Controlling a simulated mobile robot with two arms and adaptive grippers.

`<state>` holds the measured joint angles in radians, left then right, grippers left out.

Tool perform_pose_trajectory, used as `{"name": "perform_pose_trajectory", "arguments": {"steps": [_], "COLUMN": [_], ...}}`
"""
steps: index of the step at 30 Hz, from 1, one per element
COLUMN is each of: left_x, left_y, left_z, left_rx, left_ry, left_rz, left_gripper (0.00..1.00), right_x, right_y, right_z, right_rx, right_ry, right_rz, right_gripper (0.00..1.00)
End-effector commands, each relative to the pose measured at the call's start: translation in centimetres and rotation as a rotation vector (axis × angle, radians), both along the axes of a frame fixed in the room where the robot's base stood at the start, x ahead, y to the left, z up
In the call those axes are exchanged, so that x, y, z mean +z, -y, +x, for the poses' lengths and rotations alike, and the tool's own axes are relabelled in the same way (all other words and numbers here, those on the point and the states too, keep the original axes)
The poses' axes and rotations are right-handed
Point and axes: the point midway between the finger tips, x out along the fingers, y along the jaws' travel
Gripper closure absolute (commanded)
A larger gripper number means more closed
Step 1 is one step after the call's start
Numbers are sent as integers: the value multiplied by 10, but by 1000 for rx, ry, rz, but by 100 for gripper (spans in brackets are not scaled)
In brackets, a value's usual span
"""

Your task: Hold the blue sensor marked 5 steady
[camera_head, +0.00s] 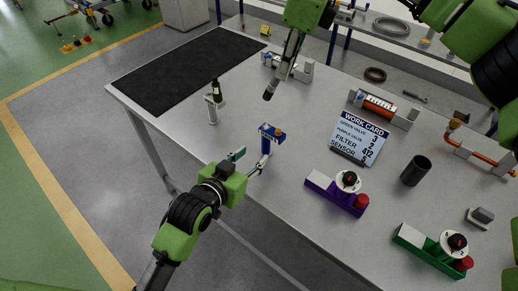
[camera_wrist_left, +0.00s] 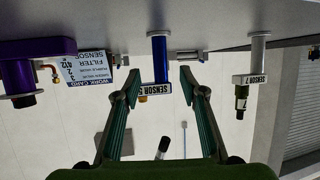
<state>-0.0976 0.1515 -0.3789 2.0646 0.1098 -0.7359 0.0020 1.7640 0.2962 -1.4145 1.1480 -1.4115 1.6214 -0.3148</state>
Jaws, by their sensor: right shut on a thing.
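The blue sensor (camera_head: 265,140) stands upright near the table's front edge, with a yellow-and-blue top. In the left wrist view its blue post (camera_wrist_left: 160,60) carries a label reading SENSOR 5. My left gripper (camera_head: 254,163) is just in front of it. Its two teal fingers (camera_wrist_left: 161,82) are spread, one on each side of the sensor, with gaps showing. My right gripper (camera_head: 298,38) is higher, above the table's back half. It is shut on a grey rod-like tool (camera_head: 283,70) with a black tip pointing down; its fingertips are hard to make out.
A white sensor (camera_head: 213,108), labelled SENSOR 7, stands to the left. A work card (camera_head: 358,138), a purple valve unit (camera_head: 335,194), a dark cup (camera_head: 415,171) and a green valve unit (camera_head: 430,249) are to the right. A black mat (camera_head: 185,75) covers the table's far left.

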Motion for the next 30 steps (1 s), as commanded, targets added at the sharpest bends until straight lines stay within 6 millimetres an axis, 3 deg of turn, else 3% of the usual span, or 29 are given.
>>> {"name": "perform_pose_trajectory", "arguments": {"steps": [9, 15, 29, 30], "left_x": [-23, -34, -39, -39], "left_y": [24, 34, 39, 38], "left_z": [52, 75, 84, 84], "left_rx": [0, 0, -1, -1], "left_ry": [-1, -1, 0, 0], "left_rz": [0, 1, 2, 2], "left_gripper": [62, 62, 62, 69], "right_x": [0, 0, 0, 0], "right_y": [0, 0, 0, 0], "right_z": [0, 0, 0, 0], "right_rx": [0, 0, 0, 0], "right_ry": [0, 0, 0, 0], "right_rz": [0, 0, 0, 0], "right_gripper": [100, 100, 100, 100]}}
